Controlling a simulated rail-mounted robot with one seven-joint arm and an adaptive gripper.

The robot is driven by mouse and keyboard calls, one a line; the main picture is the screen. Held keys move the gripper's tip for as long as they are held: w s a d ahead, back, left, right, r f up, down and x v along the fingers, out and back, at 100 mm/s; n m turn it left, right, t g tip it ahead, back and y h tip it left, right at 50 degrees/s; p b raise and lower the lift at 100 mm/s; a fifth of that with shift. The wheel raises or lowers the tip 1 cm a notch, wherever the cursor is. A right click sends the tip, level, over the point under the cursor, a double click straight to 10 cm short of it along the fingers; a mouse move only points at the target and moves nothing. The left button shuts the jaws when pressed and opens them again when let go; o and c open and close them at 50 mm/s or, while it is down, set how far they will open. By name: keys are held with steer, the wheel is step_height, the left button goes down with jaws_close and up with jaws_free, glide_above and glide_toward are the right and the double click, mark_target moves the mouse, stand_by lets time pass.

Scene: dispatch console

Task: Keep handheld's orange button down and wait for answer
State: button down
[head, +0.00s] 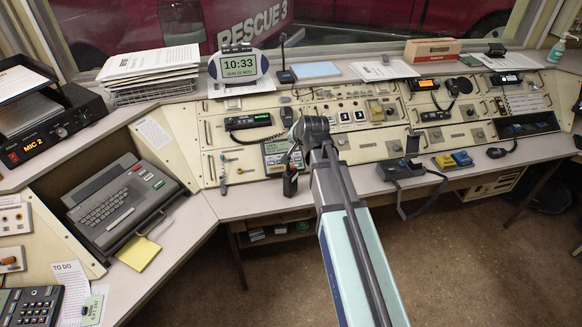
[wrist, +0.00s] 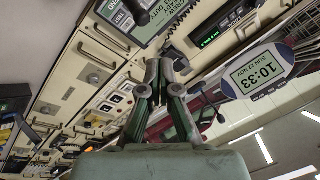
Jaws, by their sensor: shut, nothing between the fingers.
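A black handheld (head: 290,183) stands upright at the front of the console, just left of my arm, with a thin antenna rising from it. In the wrist view a dark part, perhaps of the handheld, shows at the top edge beside a screen panel (wrist: 158,22). My gripper (wrist: 159,66) is shut and empty in the wrist view, its fingertips together and apart from the handheld.
A radio with a green display (head: 248,121) is set in the panel behind. A clock (head: 238,66) stands at the back. The desk strip left of the handheld is mostly clear.

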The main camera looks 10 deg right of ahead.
mark_target(293, 167)
steer(key=shift+f, duration=0.1)
steer(key=shift+f+b, duration=2.6)
steer(key=shift+f, duration=1.7)
steer(key=shift+f, duration=0.1)
steer(key=shift+f+b, duration=0.3)
steer(key=shift+f, duration=0.05)
steer(key=shift+f, duration=0.35)
stand_by(1.1)
steer(key=shift+r, duration=0.8)
steer(key=shift+p, duration=0.3)
steer(key=shift+r+p, duration=1.4)
steer(key=shift+r, duration=1.1)
